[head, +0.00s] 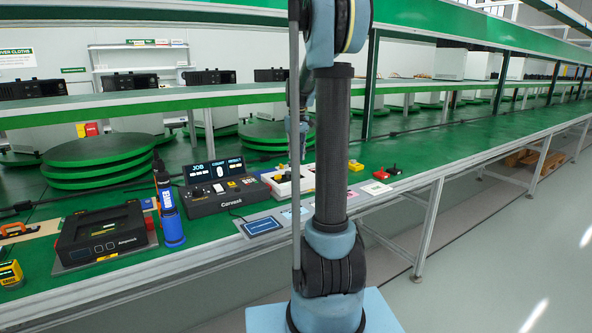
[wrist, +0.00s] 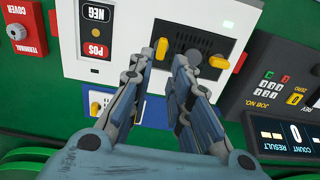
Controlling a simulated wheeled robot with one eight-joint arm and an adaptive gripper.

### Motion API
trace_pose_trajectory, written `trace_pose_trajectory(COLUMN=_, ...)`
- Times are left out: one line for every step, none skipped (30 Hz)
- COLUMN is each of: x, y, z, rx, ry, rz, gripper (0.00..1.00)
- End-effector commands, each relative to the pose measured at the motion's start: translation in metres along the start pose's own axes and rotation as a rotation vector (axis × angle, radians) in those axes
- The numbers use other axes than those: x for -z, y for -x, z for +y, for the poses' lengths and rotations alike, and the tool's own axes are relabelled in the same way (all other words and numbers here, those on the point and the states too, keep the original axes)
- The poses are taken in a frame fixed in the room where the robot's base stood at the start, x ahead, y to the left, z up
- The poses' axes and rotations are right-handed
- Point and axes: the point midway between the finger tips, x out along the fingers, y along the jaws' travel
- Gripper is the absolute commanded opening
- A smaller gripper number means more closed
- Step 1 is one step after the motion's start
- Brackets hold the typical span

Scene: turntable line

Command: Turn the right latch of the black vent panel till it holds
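As the lettering is inverted, the left-hand one appears to be the right latch. My gripper (wrist: 163,57) is open, its fingertips on either side of that latch. I cannot tell whether they touch it. In the head view the white unit (head: 283,186) is partly hidden behind my arm.
Red and black terminals marked POS (wrist: 97,50) and NEG sit on the white unit. A grey counter console (wrist: 285,105) stands beside it. A red terminal cover (wrist: 27,40) is at the picture's left. The green bench (head: 440,140) is clear farther right.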

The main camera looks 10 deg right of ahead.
Motion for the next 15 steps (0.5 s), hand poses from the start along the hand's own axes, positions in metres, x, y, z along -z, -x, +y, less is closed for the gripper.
trace_pose_trajectory(x=0.0, y=-0.009, z=0.0, rx=0.0, ry=0.0, rz=0.0, gripper=0.18)
trace_pose_trajectory(x=0.0, y=-0.014, z=0.0, rx=0.0, ry=0.0, rz=0.0, gripper=0.18)
trace_pose_trajectory(x=0.0, y=-0.021, z=0.0, rx=0.0, ry=0.0, rz=0.0, gripper=0.18)
trace_pose_trajectory(x=0.0, y=-0.025, z=0.0, rx=0.0, ry=0.0, rz=0.0, gripper=0.18)
trace_pose_trajectory(x=0.0, y=-0.03, z=0.0, rx=0.0, ry=0.0, rz=0.0, gripper=0.18)
trace_pose_trajectory(x=0.0, y=-0.035, z=0.0, rx=0.0, ry=0.0, rz=0.0, gripper=0.18)
trace_pose_trajectory(x=0.0, y=-0.039, z=0.0, rx=0.0, ry=0.0, rz=0.0, gripper=0.18)
trace_pose_trajectory(x=0.001, y=-0.043, z=0.0, rx=0.0, ry=0.0, rz=0.0, gripper=0.18)
trace_pose_trajectory(x=0.0, y=-0.047, z=0.0, rx=0.0, ry=0.0, rz=0.0, gripper=0.18)
trace_pose_trajectory(x=0.0, y=-0.05, z=0.0, rx=0.0, ry=0.0, rz=0.0, gripper=0.18)
trace_pose_trajectory(x=0.0, y=-0.052, z=0.0, rx=0.0, ry=0.0, rz=0.0, gripper=0.18)
trace_pose_trajectory(x=0.0, y=-0.055, z=0.0, rx=0.0, ry=0.0, rz=0.0, gripper=0.18)
trace_pose_trajectory(x=0.0, y=-0.057, z=0.0, rx=0.0, ry=0.0, rz=0.0, gripper=0.18)
trace_pose_trajectory(x=0.0, y=-0.058, z=0.0, rx=0.0, ry=0.0, rz=0.0, gripper=0.18)
trace_pose_trajectory(x=0.0, y=-0.06, z=0.0, rx=0.0, ry=0.0, rz=0.0, gripper=0.18)
